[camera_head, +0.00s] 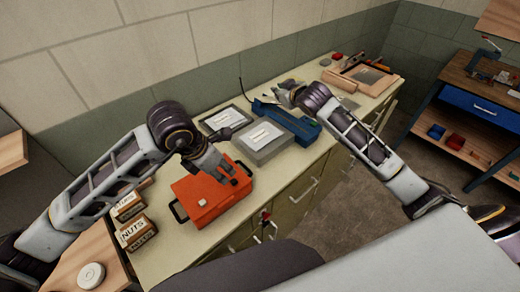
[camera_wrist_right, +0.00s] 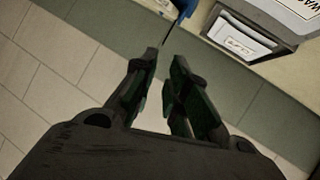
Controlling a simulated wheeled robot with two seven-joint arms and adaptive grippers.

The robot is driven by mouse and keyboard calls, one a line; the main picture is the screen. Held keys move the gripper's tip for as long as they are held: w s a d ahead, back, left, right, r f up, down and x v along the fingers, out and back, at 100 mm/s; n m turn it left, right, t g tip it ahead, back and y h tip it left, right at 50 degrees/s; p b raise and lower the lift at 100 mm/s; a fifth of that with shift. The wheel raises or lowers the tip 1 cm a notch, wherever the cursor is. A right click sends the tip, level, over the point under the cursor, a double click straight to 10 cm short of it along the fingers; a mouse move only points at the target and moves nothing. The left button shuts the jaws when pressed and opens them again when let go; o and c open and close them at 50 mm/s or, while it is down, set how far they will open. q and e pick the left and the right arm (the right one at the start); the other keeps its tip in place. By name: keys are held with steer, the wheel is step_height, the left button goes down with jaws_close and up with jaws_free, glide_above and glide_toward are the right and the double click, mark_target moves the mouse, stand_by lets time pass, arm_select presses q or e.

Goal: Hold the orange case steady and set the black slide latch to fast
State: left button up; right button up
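The orange case (camera_head: 210,198) lies flat on the bench with black handles at its sides. A small pale piece (camera_head: 202,202) sits on its top. My left gripper (camera_head: 232,174) is over the far right part of the case, at or just above its top; I cannot tell whether it touches, or how far its fingers are apart. The black slide latch cannot be made out clearly. My right gripper (camera_head: 284,94) is over the back of the bench, away from the orange case. In the right wrist view its fingers (camera_wrist_right: 165,58) are apart with nothing between them.
A grey labelled case (camera_head: 262,142) and a blue tool (camera_head: 290,122) lie right of the orange case. Another grey labelled case (camera_head: 225,120) is behind. Boxes marked NUTS (camera_head: 135,230) stand at left. The wall runs close behind the bench.

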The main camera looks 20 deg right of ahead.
steer(key=s+a+f+g+y, duration=0.35)
steer(key=s+a, duration=0.25)
steer(key=a, duration=0.3)
steer(key=g, duration=0.6)
glide_toward(246, 167)
steer(key=v, duration=0.3)
steer(key=shift+s, duration=0.15)
steer(key=shift+f, duration=0.2)
steer(key=shift+x, duration=6.7)
steer(key=shift+c, duration=0.4)
jaws_close()
